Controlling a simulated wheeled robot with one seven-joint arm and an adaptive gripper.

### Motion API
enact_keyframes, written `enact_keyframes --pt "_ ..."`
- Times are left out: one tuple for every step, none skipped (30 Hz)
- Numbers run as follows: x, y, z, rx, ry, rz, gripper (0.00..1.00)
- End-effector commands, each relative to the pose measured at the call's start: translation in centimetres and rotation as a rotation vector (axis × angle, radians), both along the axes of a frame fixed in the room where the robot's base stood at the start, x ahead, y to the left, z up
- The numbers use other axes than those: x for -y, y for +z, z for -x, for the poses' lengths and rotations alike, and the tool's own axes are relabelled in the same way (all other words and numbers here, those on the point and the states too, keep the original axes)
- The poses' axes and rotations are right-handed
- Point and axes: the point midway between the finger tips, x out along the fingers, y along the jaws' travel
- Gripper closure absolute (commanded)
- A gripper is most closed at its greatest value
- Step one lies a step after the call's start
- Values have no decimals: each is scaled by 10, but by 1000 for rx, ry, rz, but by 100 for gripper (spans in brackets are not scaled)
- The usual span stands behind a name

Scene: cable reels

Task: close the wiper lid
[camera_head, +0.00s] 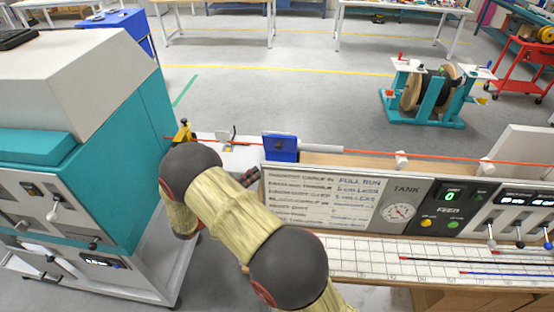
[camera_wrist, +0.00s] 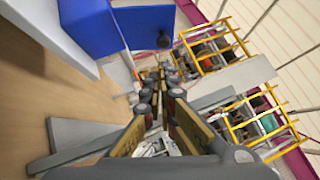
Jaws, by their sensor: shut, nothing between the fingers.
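The wiper is a blue block (camera_head: 280,148) on the cable line, left of a grey tube in the head view. The lid's exact angle is hard to tell. My gripper (camera_wrist: 168,78) is shut and empty, its fingertips just below the knob in the picture, with no clear contact. In the head view my arm hides most of the gripper, just left of and below the blue block.
An orange cable (camera_head: 430,158) runs right from the wiper above a control panel (camera_head: 385,205) with levers. A teal and white machine (camera_head: 75,150) stands left of my arm. A reel stand (camera_head: 432,92) is on the floor beyond. Yellow racks (camera_wrist: 215,50) show in the wrist view.

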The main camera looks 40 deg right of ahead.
Motion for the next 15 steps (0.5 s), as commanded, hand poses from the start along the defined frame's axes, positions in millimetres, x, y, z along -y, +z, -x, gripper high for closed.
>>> enact_keyframes --pt "2 1 -1 -1 2 1 100" --pt "5 1 0 -1 2 1 100" --pt "9 2 0 1 1 1 100" --pt "13 3 1 1 0 1 100" --pt "18 5 2 2 -1 1 100" --pt "25 6 3 2 -1 1 100" --pt "30 7 3 2 -1 0 100" --pt "36 8 4 2 -1 0 100" --pt "42 10 5 2 -1 0 100" --pt "48 11 6 1 -2 1 100" --pt "53 12 6 1 -2 1 100" --pt "59 14 7 1 -1 1 100" --pt "64 15 8 1 -2 1 100" --pt "68 16 8 1 -1 0 100" --pt "73 17 8 1 -1 0 100"
